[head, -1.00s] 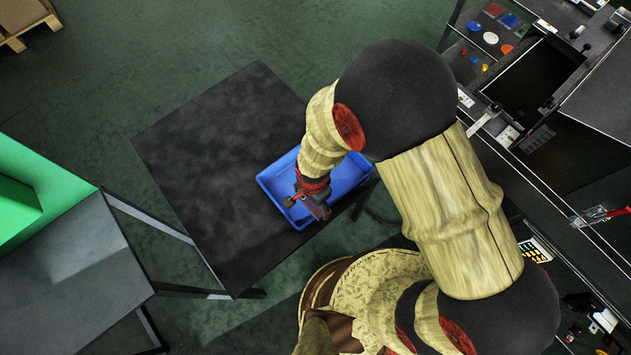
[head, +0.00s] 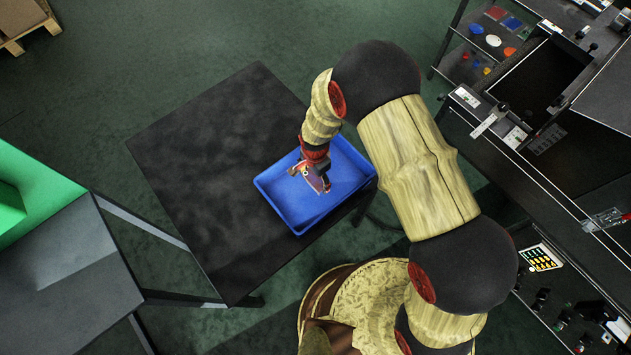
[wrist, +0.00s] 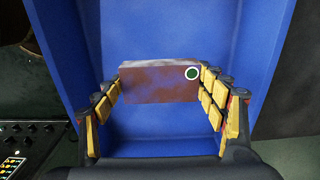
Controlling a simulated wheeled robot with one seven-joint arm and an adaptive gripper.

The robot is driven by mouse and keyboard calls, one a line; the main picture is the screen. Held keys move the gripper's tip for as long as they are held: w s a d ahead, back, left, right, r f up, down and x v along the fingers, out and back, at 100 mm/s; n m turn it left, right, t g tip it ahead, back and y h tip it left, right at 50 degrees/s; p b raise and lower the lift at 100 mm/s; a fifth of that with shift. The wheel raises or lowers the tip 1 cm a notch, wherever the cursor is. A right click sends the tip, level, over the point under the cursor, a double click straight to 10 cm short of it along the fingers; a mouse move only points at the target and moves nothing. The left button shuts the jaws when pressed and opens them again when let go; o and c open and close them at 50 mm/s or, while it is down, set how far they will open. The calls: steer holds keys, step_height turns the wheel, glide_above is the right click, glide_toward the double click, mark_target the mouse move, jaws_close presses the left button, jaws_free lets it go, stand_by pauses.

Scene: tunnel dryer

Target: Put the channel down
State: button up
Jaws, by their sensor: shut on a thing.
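The channel (wrist: 158,82) is a reddish-brown block-like piece with a round green, white-ringed mark near its right end. In the wrist view it lies crosswise between the yellow-padded fingers of my gripper (wrist: 160,100), which is shut on it. Blue tray floor and walls show behind and around it. In the head view my gripper (head: 312,180) is over the blue tray (head: 300,226), pointing down into it. The channel is small there and partly hidden by the gripper. I cannot tell whether the channel touches the tray floor.
The blue tray sits at the right corner of a dark table (head: 205,150), whose left part is bare. A grey table with a green box (head: 40,195) stands at the left. A dark machine (head: 545,120) with a keypad (head: 541,258) stands at the right.

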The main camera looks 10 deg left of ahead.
mark_target(316, 181)
steer(key=shift+w+f+b, duration=0.15)
steer(key=shift+f+b, duration=0.1)
steer(key=shift+f, duration=0.7)
steer(key=shift+w+f+b, duration=0.15)
steer(key=shift+f+b, duration=0.1)
steer(key=shift+f, duration=0.65)
steer(key=shift+f, duration=0.2)
steer(key=o, duration=1.1)
steer(key=shift+o, duration=0.9)
steer(key=shift+r, duration=0.15)
step_height(316, 181, up, 12)
steer(key=p, duration=0.3)
steer(key=shift+r, duration=0.1)
